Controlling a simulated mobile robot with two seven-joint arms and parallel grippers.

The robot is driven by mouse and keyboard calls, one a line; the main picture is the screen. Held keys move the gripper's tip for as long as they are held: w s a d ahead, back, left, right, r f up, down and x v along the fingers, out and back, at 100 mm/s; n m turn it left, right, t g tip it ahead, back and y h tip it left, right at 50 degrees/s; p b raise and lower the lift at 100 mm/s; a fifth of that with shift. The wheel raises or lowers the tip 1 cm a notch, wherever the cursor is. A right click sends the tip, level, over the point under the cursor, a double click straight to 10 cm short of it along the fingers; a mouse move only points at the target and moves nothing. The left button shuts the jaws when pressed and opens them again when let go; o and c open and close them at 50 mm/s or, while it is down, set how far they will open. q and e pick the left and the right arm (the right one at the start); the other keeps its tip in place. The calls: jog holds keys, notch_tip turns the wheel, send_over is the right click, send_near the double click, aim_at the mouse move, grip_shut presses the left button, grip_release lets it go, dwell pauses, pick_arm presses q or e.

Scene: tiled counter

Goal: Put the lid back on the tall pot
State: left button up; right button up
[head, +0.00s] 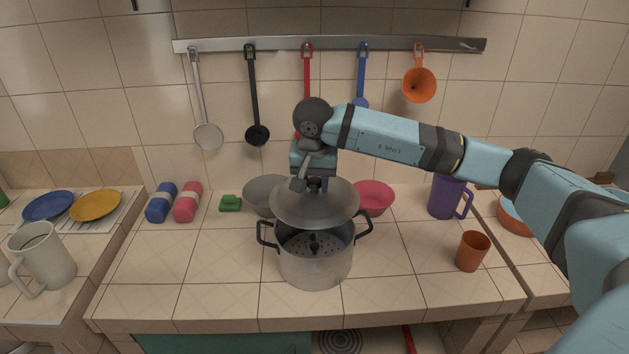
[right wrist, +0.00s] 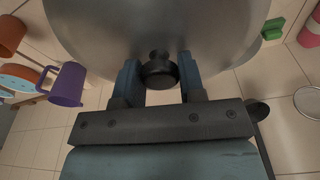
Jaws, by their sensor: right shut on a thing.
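The tall pot (head: 316,268) is a grey metal pot with two dark side handles, standing upright on the middle counter. Its mouth is partly uncovered, and a dark knob-like piece (head: 313,244) shows inside. The grey lid (head: 315,208) is above the pot's rear part, apart from the front rim and seemingly tilted. My right gripper (head: 316,182) is above the lid, shut on its black knob. In the right wrist view the knob (right wrist: 159,70) sits between the two fingers, with the lid (right wrist: 95,30) beyond. My left gripper is not in view.
A grey bowl (head: 262,196) and pink bowl (head: 374,197) stand behind the pot. A purple mug (head: 446,198) and orange cup (head: 472,251) stand right. A green sponge (head: 230,203) and two bottles lie left. Utensils hang from a wall rail (head: 330,44). The counter's front left is clear.

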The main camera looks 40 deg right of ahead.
jog(key=shift+s+f, duration=0.1)
jog(key=shift+f, duration=0.15)
jog(key=shift+a+f+b, duration=0.1)
jog(key=shift+f+b, duration=0.3)
jog(key=shift+f, duration=0.2)
notch_tip(320, 180, down, 2)
jog(key=shift+f+b, duration=0.25)
jog(key=shift+b, duration=0.25)
jog(key=shift+f+b, duration=0.85)
jog(key=shift+f, duration=0.2)
jog(key=shift+b, duration=0.35)
jog(key=shift+f+b, duration=0.2)
jog(key=shift+b, duration=0.3)
dwell(0.7)
dwell(0.3)
